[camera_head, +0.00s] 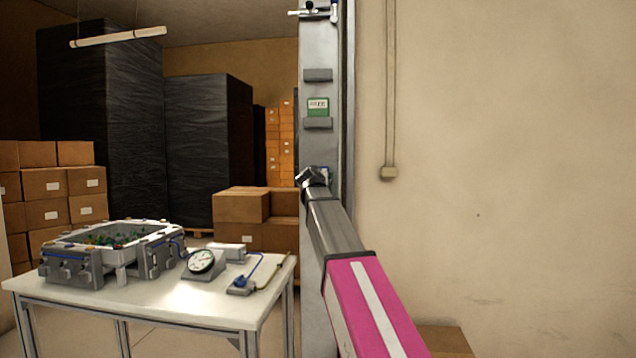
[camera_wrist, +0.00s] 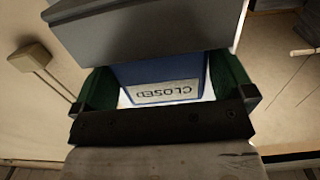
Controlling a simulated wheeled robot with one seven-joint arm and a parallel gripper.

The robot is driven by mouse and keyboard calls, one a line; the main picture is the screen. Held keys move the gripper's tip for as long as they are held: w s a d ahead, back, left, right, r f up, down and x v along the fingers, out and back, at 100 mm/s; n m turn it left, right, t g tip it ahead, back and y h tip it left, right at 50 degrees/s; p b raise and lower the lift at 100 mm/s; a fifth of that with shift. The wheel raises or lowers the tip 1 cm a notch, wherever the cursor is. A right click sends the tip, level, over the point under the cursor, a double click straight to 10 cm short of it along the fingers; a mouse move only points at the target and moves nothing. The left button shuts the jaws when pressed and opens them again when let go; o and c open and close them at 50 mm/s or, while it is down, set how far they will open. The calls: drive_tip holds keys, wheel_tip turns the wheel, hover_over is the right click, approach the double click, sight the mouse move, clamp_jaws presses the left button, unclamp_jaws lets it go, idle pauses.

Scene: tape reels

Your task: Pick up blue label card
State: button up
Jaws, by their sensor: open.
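The blue label card (camera_wrist: 165,72) shows in the wrist view with a white strip reading "CLOSED", upside down. My gripper (camera_wrist: 165,86) is open, with one green-padded finger on each side of the card. I cannot tell whether either finger touches it. A grey holder-like piece (camera_wrist: 150,32) covers the card's far part. In the head view my gripper (camera_head: 313,178) is at the front of a grey post (camera_head: 318,140); the blue card cannot be clearly made out there.
A green card (camera_head: 318,106) sits on the post between grey brackets, above my gripper. A white table (camera_head: 180,298) at left carries a grey tray fixture (camera_head: 105,250) and a dial gauge (camera_head: 202,261). Cartons (camera_head: 240,206) stand behind.

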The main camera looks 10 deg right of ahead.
drive_tip(key=c, duration=0.6)
drive_tip(key=shift+r, duration=0.15)
